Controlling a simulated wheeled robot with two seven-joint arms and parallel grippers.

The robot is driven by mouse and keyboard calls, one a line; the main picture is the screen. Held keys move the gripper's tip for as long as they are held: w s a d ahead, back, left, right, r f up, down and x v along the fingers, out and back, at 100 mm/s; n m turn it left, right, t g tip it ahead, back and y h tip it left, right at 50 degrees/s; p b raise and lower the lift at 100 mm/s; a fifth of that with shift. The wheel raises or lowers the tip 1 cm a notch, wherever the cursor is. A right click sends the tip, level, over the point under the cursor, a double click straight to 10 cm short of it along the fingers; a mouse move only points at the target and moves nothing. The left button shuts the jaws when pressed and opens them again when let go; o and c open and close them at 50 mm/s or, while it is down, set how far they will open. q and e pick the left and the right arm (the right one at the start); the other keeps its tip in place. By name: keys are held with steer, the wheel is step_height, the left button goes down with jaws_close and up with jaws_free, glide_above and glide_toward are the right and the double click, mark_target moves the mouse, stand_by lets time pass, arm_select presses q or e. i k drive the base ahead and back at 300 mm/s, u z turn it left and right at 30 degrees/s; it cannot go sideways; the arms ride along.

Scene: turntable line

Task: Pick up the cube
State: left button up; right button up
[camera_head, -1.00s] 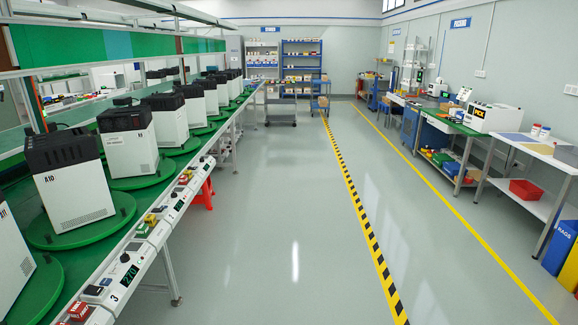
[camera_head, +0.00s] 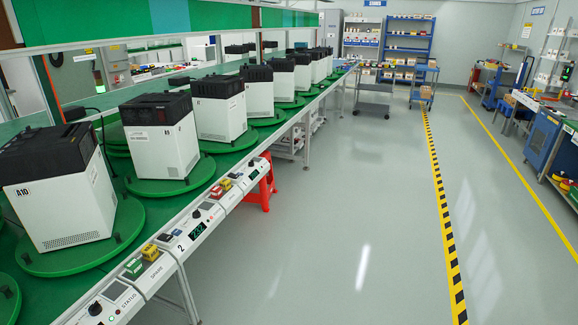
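I cannot make out a thing that is clearly the task's cube. Small block-like pieces sit on the white front rail of the line: a green piece (camera_head: 133,266), a yellow piece (camera_head: 150,252), and a red piece (camera_head: 216,192) farther back. They are too small to tell whether any is a loose cube or a fixed part. Neither of my grippers is in view.
White machines with black tops, such as the near one (camera_head: 66,200), stand on green turntables (camera_head: 95,255) along the left. A red stool (camera_head: 264,187) is under the line. Blue shelves (camera_head: 407,45) and a cart (camera_head: 373,88) stand at the back. The grey floor (camera_head: 330,240) is clear.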

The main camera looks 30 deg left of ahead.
mark_target(216, 193)
steer(key=u, duration=0.35)
steer(key=i, duration=1.8)
steer(key=u, duration=2)
steer(key=i, duration=1.1)
steer(key=u, duration=0.8)
